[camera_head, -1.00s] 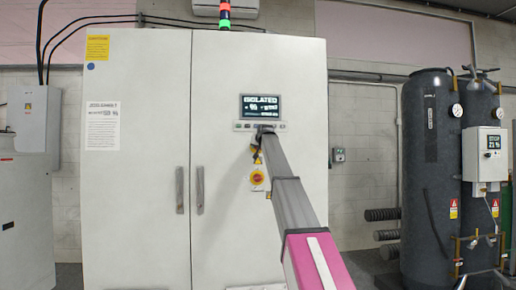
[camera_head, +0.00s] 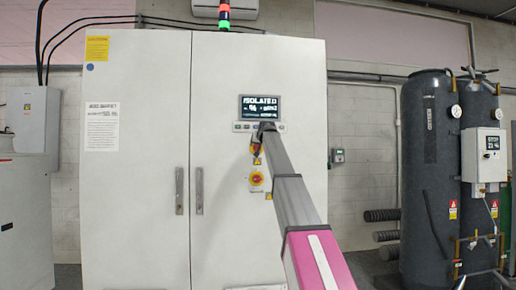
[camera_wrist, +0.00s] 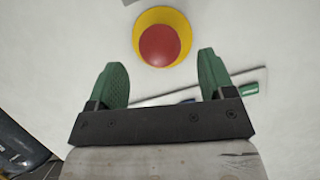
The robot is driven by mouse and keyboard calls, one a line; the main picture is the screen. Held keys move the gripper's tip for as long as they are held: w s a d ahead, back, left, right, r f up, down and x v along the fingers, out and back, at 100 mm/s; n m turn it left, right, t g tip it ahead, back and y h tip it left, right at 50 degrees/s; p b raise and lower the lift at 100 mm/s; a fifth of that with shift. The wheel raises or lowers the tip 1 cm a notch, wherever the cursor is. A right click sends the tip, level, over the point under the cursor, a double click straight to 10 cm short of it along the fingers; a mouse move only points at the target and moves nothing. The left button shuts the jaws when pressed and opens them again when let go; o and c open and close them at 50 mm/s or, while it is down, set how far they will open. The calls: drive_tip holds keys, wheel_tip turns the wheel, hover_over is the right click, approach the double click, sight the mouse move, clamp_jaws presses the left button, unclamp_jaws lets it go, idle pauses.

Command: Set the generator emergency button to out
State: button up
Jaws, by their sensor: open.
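The emergency button, a round red cap on a yellow ring, shows in the wrist view (camera_wrist: 159,45). It sits just beyond and between my gripper's (camera_wrist: 161,65) two green fingers. The fingers are spread apart and empty, with no visible contact. In the head view my gripper (camera_head: 266,128) is at the cabinet front, just below the lit display, and is mostly hidden by my arm. A red and yellow control (camera_head: 255,147) shows partly beside my arm there. Whether the button is in or out cannot be told.
The white cabinet (camera_head: 137,210) carries a display (camera_head: 261,107) reading "ISOLATED", with a row of small buttons under it. A second red and yellow control (camera_head: 256,179) sits lower on the right door. Door handles (camera_head: 199,190) stick out to the left. Dark tanks (camera_head: 431,180) stand at right.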

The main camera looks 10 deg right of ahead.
drive_tip(key=v, duration=0.6)
drive_tip(key=shift+s, duration=0.2)
drive_tip(key=s+f+g, duration=0.2)
drive_tip(key=s+f, duration=0.2)
drive_tip(key=f, duration=1.3)
drive_tip(key=s+f+g, duration=0.3)
drive_tip(key=s+f, duration=0.2)
drive_tip(key=f, duration=1.2)
drive_tip(key=s+f+g, duration=0.2)
drive_tip(key=s+f, duration=0.2)
drive_tip(key=f, duration=1.3)
drive_tip(key=s+f+n+g+h, duration=0.1)
drive_tip(key=s+f+g, duration=0.5)
drive_tip(key=s+f, duration=2.4)
drive_tip(key=s+a, duration=0.1)
drive_tip(key=s, duration=0.2)
drive_tip(key=shift+f+n+g, duration=0.3)
drive_tip(key=shift+f, duration=0.1)
